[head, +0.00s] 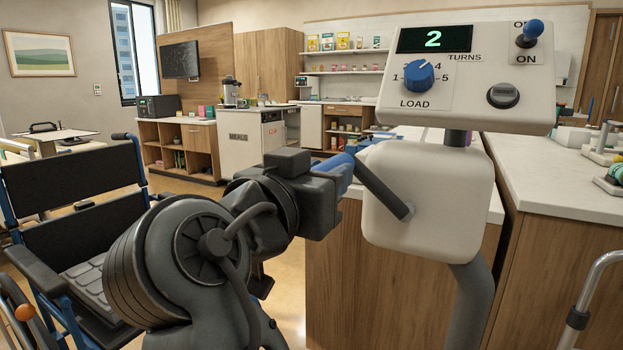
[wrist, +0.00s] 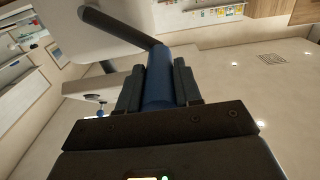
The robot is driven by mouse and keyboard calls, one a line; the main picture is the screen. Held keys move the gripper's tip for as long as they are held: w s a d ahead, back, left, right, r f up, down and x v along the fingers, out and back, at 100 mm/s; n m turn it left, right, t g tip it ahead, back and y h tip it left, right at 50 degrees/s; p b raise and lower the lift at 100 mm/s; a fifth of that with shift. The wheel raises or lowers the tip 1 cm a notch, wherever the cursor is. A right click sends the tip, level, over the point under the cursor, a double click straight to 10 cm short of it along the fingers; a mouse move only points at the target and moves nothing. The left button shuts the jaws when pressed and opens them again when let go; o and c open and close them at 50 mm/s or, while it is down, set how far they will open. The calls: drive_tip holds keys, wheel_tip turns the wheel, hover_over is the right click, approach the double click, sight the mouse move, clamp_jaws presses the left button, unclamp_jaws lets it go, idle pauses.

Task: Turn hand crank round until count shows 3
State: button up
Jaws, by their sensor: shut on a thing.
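The hand crank is a dark grey arm (head: 384,186) on the left side of a white machine housing (head: 430,205), with a blue handle (wrist: 158,80). In the head view the crank arm slopes up and left from its hub, and the handle is mostly hidden by my gripper (head: 335,178). In the wrist view my gripper (wrist: 158,88) has its two fingers on either side of the blue handle, shut on it. The count display (head: 432,39) shows a green 2 above the word TURNS.
The machine's panel has a blue LOAD knob (head: 420,77), a blue-tipped switch (head: 531,31) by ON and a dark round button (head: 503,95). A wheelchair (head: 75,185) stands at the left. A wood-fronted counter (head: 345,260) stands behind the machine. A metal rail (head: 590,290) is at the lower right.

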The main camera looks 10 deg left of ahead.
drive_tip(key=shift+w+d+f, duration=0.1)
drive_tip(key=shift+w+d, duration=0.05)
drive_tip(key=shift+d, duration=0.2)
drive_tip(key=d+r+p, duration=0.1)
drive_tip(key=s+d+r+p, duration=0.1)
drive_tip(key=d+r, duration=0.1)
drive_tip(key=shift+s+d+p, duration=0.2)
drive_tip(key=shift+d+p, duration=0.1)
drive_tip(key=shift+p, duration=0.05)
drive_tip(key=shift+r, duration=0.1)
drive_tip(key=d, duration=0.1)
drive_tip(key=s+d+p, duration=0.1)
drive_tip(key=d, duration=0.1)
drive_tip(key=d+r, duration=0.1)
drive_tip(key=shift+s+d+p, duration=0.25)
drive_tip(key=shift+s+p, duration=0.05)
drive_tip(key=shift+s, duration=0.05)
drive_tip(key=shift+d, duration=0.1)
